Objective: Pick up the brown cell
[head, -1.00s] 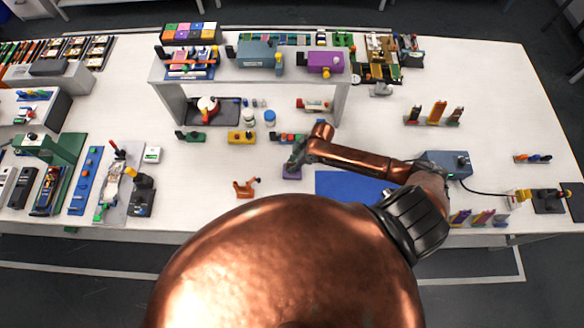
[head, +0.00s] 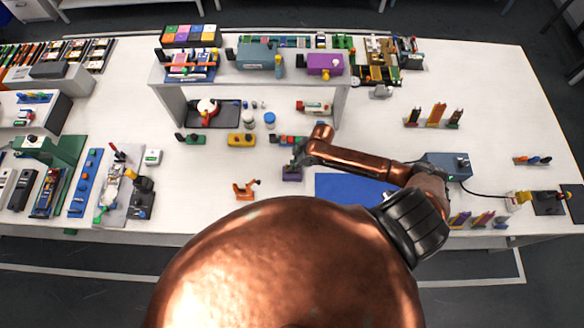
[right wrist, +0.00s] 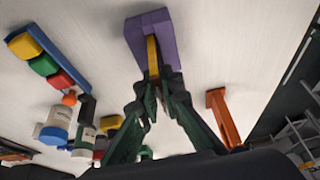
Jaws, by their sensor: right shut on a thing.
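My right gripper (right wrist: 158,78) is shut on the end of a flat yellow-brown cell (right wrist: 152,55) in the right wrist view. The cell lies against a purple block-shaped holder (right wrist: 138,40); I cannot tell whether it is still seated in it. In the head view my right gripper (head: 294,163) is just above the purple holder (head: 291,175), left of the blue mat, and hides the cell. My left gripper is not in view.
A blue mat (head: 350,187) lies right of the holder. An orange stand (head: 245,190) is at its left. A row of coloured blocks (right wrist: 45,55) is nearby. A white shelf (head: 260,80) stands behind. Upright cells (head: 436,115) stand at the right.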

